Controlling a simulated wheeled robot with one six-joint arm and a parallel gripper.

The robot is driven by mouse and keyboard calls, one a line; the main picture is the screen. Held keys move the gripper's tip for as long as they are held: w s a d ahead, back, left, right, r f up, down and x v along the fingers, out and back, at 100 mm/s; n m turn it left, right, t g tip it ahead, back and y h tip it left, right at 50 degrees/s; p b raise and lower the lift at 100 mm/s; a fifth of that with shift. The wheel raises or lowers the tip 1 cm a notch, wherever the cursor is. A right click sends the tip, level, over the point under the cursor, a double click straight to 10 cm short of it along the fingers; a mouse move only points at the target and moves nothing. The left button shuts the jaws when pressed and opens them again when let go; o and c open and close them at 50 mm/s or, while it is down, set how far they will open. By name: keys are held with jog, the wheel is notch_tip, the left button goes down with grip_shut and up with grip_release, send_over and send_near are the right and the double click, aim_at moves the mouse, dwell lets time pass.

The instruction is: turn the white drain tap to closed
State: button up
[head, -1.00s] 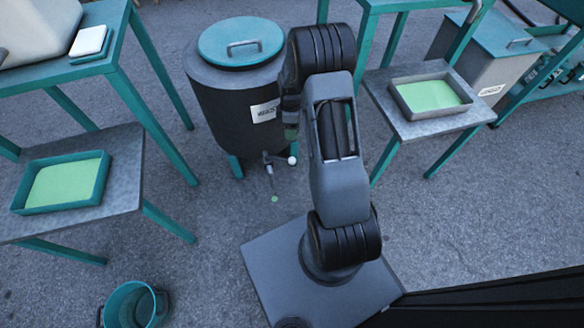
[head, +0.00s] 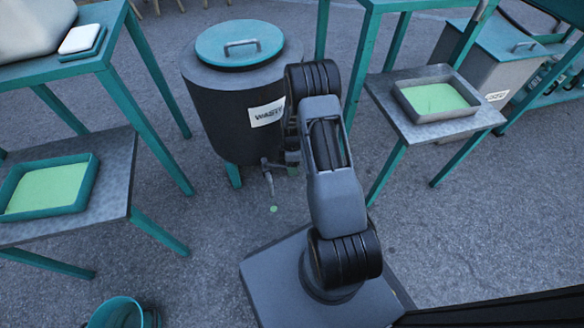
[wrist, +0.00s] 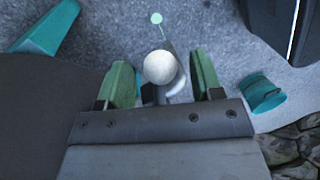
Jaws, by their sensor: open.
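The dark waste drum (head: 228,120) with a teal lid stands at the top centre of the head view. Its drain tap (head: 268,178) sticks out low on the front, with a green spot (head: 273,209) on the ground below it. In the wrist view the tap's round white knob (wrist: 160,67) shows between the green fingertips of my gripper (wrist: 162,78). The fingers are apart, with a visible gap on either side of the knob. A thin line runs from near the knob towards the green spot. In the head view my arm hides the gripper and knob.
A teal bucket (head: 118,312) stands at the lower left. A table with a teal tray (head: 84,190) of green liquid is at left, and one with a grey tray (head: 468,108) at right. Teal table legs flank the drum. The ground around the tap is clear.

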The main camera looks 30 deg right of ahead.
jog(key=shift+s+f, duration=0.1)
jog(key=shift+f, duration=0.3)
